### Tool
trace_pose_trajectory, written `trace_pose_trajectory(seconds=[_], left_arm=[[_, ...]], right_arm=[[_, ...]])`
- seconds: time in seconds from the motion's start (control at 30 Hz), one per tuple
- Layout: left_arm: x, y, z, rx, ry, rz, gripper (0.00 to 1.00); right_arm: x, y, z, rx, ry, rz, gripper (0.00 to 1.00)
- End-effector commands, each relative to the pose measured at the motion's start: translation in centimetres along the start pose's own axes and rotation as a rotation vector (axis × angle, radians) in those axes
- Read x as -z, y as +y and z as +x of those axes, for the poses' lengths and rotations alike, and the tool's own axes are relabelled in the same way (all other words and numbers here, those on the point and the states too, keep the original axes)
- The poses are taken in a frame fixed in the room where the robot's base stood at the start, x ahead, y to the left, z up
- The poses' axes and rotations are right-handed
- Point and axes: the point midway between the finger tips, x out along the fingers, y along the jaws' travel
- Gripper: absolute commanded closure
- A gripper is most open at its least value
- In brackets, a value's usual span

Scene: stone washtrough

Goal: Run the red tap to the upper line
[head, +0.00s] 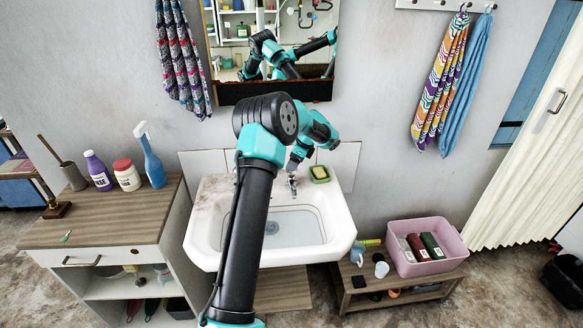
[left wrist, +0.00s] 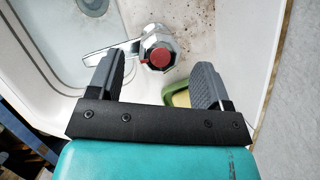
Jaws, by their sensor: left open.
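The tap (left wrist: 160,52) is chrome with a red knob on top and a spout pointing left in the left wrist view. In the head view the tap (head: 292,184) stands at the back of the white washbasin (head: 341,222). The basin has a round drain. I cannot make out an upper line. My right gripper is not in view.
A green soap dish (head: 320,174) with yellow soap sits close right of the tap. A mirror (head: 270,50) hangs behind. A cabinet (head: 100,214) with bottles is on the left; a pink crate (head: 458,242) stands on a low bench at right.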

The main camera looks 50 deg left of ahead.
Motion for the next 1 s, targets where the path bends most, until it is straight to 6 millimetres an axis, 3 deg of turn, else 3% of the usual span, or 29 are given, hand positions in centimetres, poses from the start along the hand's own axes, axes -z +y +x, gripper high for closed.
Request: trace_pose_trajectory(seconds=[0.23,0.6,1.0], left_arm=[[0.0,0.1,3.1,-0.002,-0.001,0.0,0.28],[0.0,0.0,3.6,0.0,0.0,0.0,0.28],[0.0,0.0,3.6,0.0,0.0,0.0,0.65]], right_arm=[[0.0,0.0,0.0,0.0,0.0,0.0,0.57],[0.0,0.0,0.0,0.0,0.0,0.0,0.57],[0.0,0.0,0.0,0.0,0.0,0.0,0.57]])
